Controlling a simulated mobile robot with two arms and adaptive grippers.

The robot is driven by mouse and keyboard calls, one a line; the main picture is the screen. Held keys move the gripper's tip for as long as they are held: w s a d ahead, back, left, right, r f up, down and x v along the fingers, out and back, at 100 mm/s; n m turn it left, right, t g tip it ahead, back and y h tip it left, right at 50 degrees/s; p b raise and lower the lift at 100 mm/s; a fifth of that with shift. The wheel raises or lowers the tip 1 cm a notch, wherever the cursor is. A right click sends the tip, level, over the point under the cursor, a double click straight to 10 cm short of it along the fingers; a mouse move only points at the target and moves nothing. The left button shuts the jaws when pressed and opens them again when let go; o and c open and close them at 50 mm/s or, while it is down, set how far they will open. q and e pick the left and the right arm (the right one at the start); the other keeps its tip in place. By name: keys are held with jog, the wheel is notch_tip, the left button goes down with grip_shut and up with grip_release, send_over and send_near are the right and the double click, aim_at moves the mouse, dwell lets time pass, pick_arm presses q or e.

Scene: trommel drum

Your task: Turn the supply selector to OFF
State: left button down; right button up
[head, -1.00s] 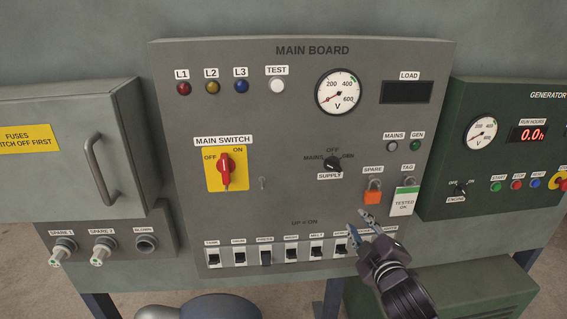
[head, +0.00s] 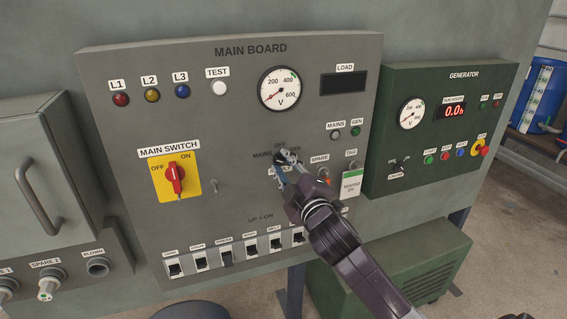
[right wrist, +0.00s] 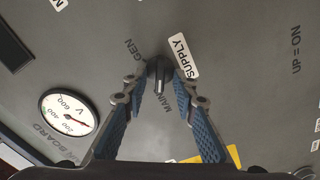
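The supply selector (head: 279,158) is a small black knob on the grey main board, between the MAINS, OFF and GEN labels. In the head view my right gripper (head: 283,169) partly covers it and its SUPPLY label. In the right wrist view the knob (right wrist: 158,76) sits between the two blue-padded fingertips of my right gripper (right wrist: 159,88). The fingers are spread, one on each side, with a small gap showing; I cannot tell whether either touches. The OFF label is hidden in the wrist view. My left gripper is out of view.
The red main switch (head: 175,180) on its yellow plate is left of the selector. A row of breakers (head: 225,255) runs below. The green generator panel (head: 440,130) stands to the right.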

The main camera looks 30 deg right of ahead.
grip_shut()
jog(key=shift+m, duration=0.4)
jog(key=shift+m+p, duration=0.8)
jog(key=shift+m, duration=0.2)
jog(key=m+p, duration=0.2)
jog(key=m, duration=0.2)
jog(key=shift+d+r, duration=0.1)
jog(key=shift+r, duration=0.05)
jog(key=shift+d+m+p, duration=0.15)
jog(key=shift+m+p, duration=1.35)
jog(key=shift+m, duration=1)
grip_release()
